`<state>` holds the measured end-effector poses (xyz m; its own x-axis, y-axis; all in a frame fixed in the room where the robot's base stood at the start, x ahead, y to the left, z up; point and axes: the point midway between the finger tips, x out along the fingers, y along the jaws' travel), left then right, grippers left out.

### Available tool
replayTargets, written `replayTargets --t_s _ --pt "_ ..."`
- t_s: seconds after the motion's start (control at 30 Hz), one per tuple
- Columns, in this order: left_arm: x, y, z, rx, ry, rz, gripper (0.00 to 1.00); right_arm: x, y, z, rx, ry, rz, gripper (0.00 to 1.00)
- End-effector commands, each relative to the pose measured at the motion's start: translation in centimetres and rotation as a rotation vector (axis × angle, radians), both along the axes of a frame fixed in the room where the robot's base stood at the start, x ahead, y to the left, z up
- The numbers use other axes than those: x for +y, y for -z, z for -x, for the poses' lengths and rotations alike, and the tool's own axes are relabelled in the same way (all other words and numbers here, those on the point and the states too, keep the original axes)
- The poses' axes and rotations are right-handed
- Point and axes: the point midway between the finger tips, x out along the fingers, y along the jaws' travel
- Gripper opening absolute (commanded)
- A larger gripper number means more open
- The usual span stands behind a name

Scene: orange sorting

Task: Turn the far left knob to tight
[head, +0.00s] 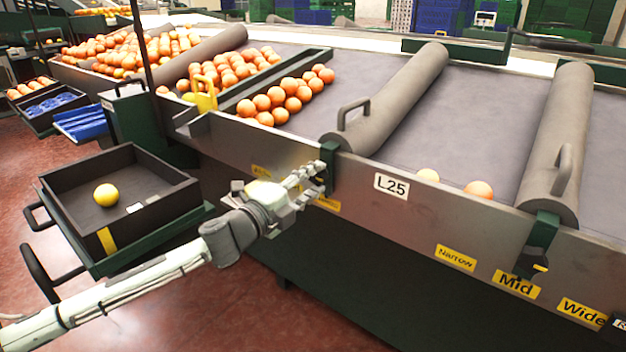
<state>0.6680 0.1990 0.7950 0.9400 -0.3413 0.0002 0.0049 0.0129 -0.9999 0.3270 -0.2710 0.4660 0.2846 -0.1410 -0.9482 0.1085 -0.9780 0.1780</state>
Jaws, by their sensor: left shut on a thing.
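My left gripper (316,172) reaches in from the left and is shut at the dark green bracket (330,160) on the front rail, below the near end of the left grey roller (395,100). The knob there is mostly hidden by the fingers, so its pointing direction cannot be read. Yellow labels sit beside it, one (328,204) partly covered by the gripper; their words are not legible. My right gripper is not in view.
The steel front rail (420,215) carries an L25 plate (391,187). Oranges (285,100) lie on the belt at the left, and two fruits (479,189) lie near the rail. A black crate (160,195) holding a yellow fruit (106,195) stands left of my arm.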

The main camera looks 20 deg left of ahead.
Motion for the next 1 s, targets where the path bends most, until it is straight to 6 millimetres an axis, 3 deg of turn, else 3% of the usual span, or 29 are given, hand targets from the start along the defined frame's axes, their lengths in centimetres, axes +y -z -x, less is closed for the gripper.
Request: replayTargets --t_s 0.3,0.33,0.47,0.8,1.0 --pt "0.0 0.1 0.0 0.001 0.0 -0.004 0.08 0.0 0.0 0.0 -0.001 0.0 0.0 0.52" --pt "0.0 0.1 0.0 0.001 0.0 -0.004 0.4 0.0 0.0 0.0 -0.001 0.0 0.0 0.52" --pt "0.0 0.1 0.0 0.0 0.0 -0.002 0.56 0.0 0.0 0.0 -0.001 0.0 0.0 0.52" --pt "0.1 0.1 0.2 0.001 0.0 -0.001 0.58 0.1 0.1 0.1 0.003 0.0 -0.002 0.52" --pt "0.8 0.2 2.3 0.003 0.001 -0.003 0.58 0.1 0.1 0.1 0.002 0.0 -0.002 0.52"
